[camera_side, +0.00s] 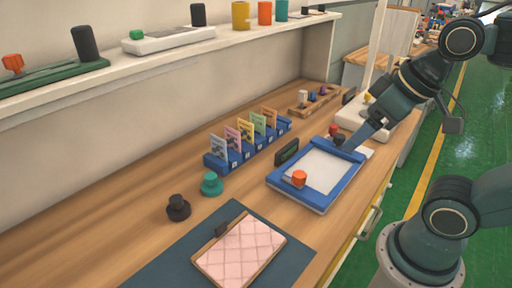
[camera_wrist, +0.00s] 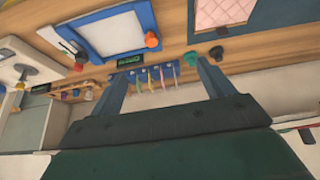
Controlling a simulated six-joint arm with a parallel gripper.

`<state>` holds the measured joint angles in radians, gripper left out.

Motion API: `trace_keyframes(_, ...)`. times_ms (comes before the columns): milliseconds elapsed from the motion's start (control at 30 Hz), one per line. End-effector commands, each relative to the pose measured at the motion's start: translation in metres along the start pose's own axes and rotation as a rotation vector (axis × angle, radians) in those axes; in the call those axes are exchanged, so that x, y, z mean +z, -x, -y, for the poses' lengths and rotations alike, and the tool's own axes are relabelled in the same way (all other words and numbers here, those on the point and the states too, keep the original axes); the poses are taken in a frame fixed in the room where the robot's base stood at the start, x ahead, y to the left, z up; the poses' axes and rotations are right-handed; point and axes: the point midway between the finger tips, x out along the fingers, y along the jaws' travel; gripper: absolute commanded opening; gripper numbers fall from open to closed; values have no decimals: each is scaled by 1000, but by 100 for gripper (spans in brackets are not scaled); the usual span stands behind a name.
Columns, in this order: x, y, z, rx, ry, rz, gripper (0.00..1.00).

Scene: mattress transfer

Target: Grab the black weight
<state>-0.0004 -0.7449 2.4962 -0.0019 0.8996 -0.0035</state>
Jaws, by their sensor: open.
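The black weight (camera_side: 178,208), a squat knob-topped piece, stands upright on the wooden table, left of a teal weight (camera_side: 211,184) of like shape. In the wrist view the black weight (camera_wrist: 217,53) shows just beyond the right fingertip, beside the teal weight (camera_wrist: 191,59). My gripper (camera_side: 352,144) is at the right in the side view, above the far end of the blue-framed tray, well away from the black weight. In the wrist view my gripper (camera_wrist: 160,68) has its two blue fingers wide apart with nothing between them.
The blue-framed tray (camera_side: 275,180) holds an orange knob (camera_side: 299,178); a dark knob (camera_side: 338,140) stands near its far end. A blue rack (camera_side: 222,167) with several coloured cards lies behind. A pink quilted pad (camera_side: 240,250) lies in front on a dark mat (camera_side: 165,268). A shelf runs behind.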

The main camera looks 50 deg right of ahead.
Motion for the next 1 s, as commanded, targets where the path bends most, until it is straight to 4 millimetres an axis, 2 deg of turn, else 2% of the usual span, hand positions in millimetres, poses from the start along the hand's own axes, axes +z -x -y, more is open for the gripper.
trace_keyframes(267, -25, -4, 9, -28, 90, 22, 81)
trace_keyframes(467, -62, -14, 22, -72, 221, 46, 81)
trace_keyframes(767, -118, -43, 47, -155, 436, 77, 81)
trace_keyframes(1000, -157, -77, 69, -228, 601, 96, 81)
